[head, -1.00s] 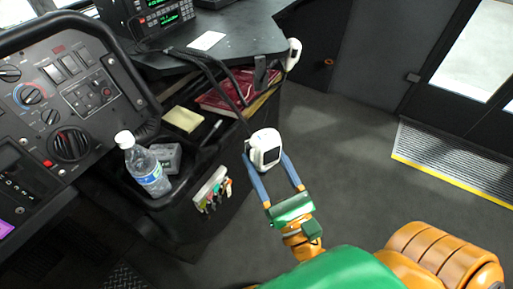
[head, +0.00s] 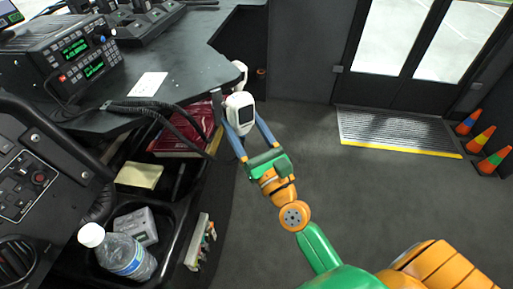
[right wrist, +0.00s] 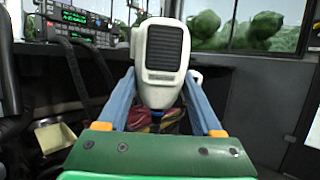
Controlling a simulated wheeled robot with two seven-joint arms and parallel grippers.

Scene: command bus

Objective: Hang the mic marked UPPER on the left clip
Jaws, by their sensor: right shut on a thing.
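My right gripper (head: 240,128) is shut on a white mic (head: 240,108) with a dark grille, held upright just off the desk's right edge. In the right wrist view the mic (right wrist: 161,60) stands between the blue fingers, its grille facing the camera. No mark on it is readable. A second white mic (head: 241,70) is at the desk edge behind it, mostly hidden; a bit of it shows in the right wrist view (right wrist: 195,75). A dark upright piece (head: 217,108) at the desk edge, left of the held mic, may be a clip. My left gripper is out of view.
Stacked radios (head: 70,55) with green displays stand on the dark desk (head: 185,62), a black cord (head: 150,106) running over its edge. Below are a red book (head: 185,135), a yellow pad (head: 139,176) and a bottle (head: 125,255).

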